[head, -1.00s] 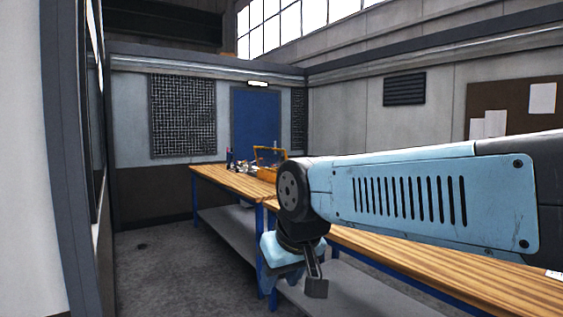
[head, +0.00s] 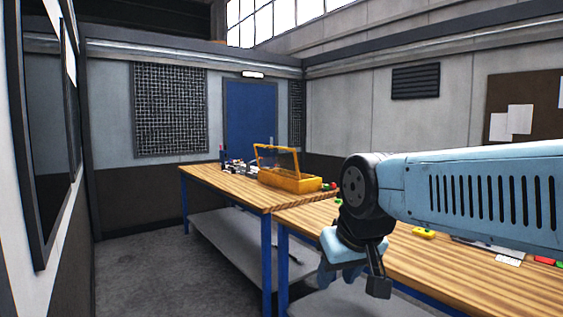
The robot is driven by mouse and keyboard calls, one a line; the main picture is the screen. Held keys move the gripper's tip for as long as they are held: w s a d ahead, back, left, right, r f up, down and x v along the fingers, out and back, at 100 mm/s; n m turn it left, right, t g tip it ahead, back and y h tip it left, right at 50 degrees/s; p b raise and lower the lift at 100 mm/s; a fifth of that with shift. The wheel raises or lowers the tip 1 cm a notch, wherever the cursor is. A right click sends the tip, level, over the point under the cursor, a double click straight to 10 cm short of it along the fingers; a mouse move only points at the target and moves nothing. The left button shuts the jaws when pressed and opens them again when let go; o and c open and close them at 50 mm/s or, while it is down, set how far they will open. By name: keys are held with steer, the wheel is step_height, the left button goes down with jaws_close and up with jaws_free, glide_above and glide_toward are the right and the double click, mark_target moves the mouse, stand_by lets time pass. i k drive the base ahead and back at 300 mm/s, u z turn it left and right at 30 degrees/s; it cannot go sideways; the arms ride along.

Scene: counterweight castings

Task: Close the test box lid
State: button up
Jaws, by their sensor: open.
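An orange test box (head: 289,181) stands on the far wooden workbench, ahead of me and a little left of my arm. Its lid (head: 278,158), an orange frame with a see-through panel, stands raised at the back of the box. My gripper (head: 352,284) hangs from the end of my blue arm, in front of the near bench's edge. It is open with nothing visible in it, and is well apart from the box, nearer to me and lower in the picture.
Small items (head: 237,165) stand left of the box. A yellow piece (head: 423,232) and other small parts lie on the near bench (head: 470,266). A grey shelf (head: 235,245) runs under the benches. Open floor (head: 150,275) lies to the left, beside a wall.

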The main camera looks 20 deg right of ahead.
mark_target(272, 161)
steer(key=z, duration=0.25)
steer(key=i, duration=2.55)
steer(key=z, duration=0.1)
steer(key=k, duration=0.45)
